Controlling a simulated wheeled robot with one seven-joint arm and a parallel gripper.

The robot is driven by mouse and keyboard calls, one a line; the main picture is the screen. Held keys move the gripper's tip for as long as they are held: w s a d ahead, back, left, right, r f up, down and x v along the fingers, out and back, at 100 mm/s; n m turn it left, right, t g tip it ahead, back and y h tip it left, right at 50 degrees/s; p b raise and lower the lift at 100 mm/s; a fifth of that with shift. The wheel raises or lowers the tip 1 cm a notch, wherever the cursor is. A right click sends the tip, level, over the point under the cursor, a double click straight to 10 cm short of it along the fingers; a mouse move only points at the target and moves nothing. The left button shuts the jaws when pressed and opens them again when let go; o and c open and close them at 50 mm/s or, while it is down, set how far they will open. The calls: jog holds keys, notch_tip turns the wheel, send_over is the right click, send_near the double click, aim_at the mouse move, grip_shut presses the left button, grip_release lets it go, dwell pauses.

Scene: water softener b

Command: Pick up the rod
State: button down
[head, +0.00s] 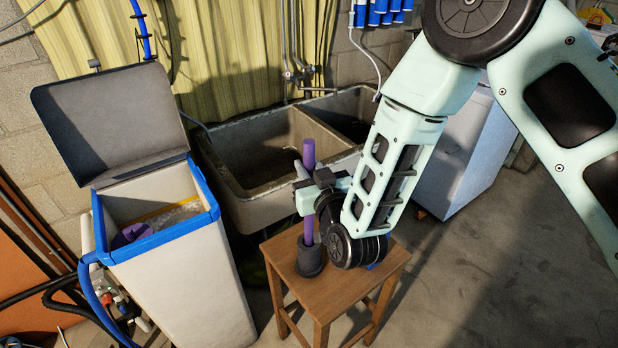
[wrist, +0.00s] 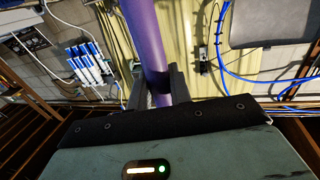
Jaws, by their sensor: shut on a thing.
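The purple rod (head: 309,153) stands upright over the wooden stool (head: 284,255) in the head view. Its lower end is at a dark round base (head: 310,259) on the stool top; I cannot tell whether it still sits inside. My gripper (head: 307,196) is shut on the rod around its middle, with rod showing above and below it. In the wrist view the rod (wrist: 146,40) runs between the two dark fingers (wrist: 158,88). The fingers touch it from both sides.
A white softener cabinet (head: 195,272) with blue rim and raised grey lid (head: 112,118) stands left of the stool. A concrete double sink (head: 262,200) is behind the stool, close to the rod. A white cabinet (head: 462,150) stands behind my arm. Floor (head: 500,270) at the right is clear.

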notch_tip(320, 180, up, 17)
jog(key=b, duration=0.3)
dwell(0.4)
dwell(0.7)
